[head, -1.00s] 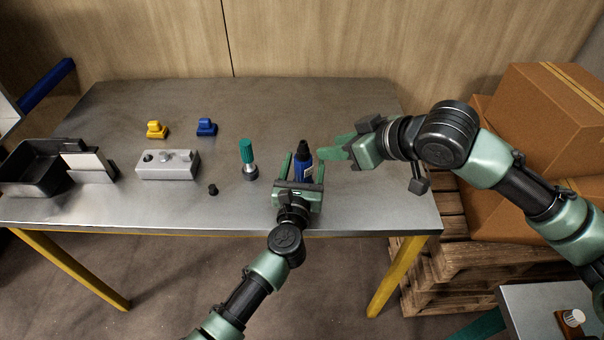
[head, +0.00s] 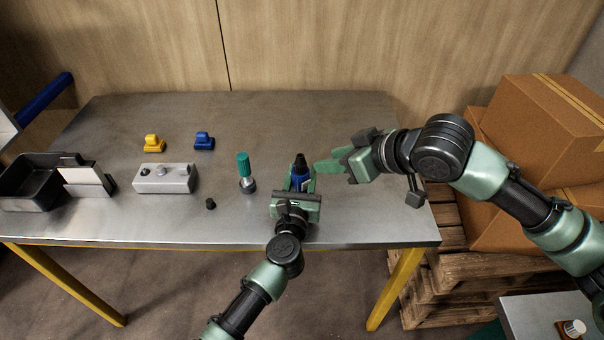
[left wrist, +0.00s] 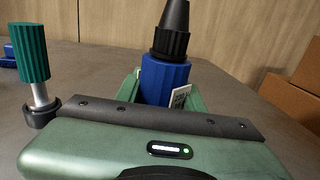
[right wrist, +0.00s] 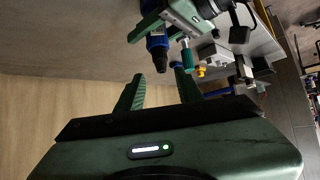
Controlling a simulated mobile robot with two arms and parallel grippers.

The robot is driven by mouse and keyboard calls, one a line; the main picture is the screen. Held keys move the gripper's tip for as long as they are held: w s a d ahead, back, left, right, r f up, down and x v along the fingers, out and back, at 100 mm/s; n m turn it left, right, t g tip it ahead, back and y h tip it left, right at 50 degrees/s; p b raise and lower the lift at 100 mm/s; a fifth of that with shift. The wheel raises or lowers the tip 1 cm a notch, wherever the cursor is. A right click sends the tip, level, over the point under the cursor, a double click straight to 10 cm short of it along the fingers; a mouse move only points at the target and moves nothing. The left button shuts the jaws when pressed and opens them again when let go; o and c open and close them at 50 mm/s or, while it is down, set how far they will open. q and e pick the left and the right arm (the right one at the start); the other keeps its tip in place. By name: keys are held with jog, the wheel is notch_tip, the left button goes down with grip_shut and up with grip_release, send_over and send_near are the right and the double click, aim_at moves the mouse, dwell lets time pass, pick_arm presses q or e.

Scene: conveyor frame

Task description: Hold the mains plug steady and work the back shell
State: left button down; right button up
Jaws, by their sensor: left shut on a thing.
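The mains plug (head: 298,181) has a ribbed blue body and a black, tapering back shell (head: 300,161) on top. My left gripper (head: 297,188) is shut on the blue body (left wrist: 165,75), with the black shell (left wrist: 172,35) clear above the fingers. A small white label shows on the body. My right gripper (head: 326,167) is open and empty, just right of the plug. In the right wrist view the plug's black shell (right wrist: 160,62) lies beyond and above its spread fingers (right wrist: 159,92).
A teal-handled tool (head: 244,172) stands left of the plug, with a small black cap (head: 210,204) beside it. A grey block (head: 165,179), yellow (head: 154,144) and blue (head: 204,141) pieces and a black bin (head: 35,184) are further left. Boxes (head: 540,125) stand right of the table.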

jog(key=shift+o, duration=0.6)
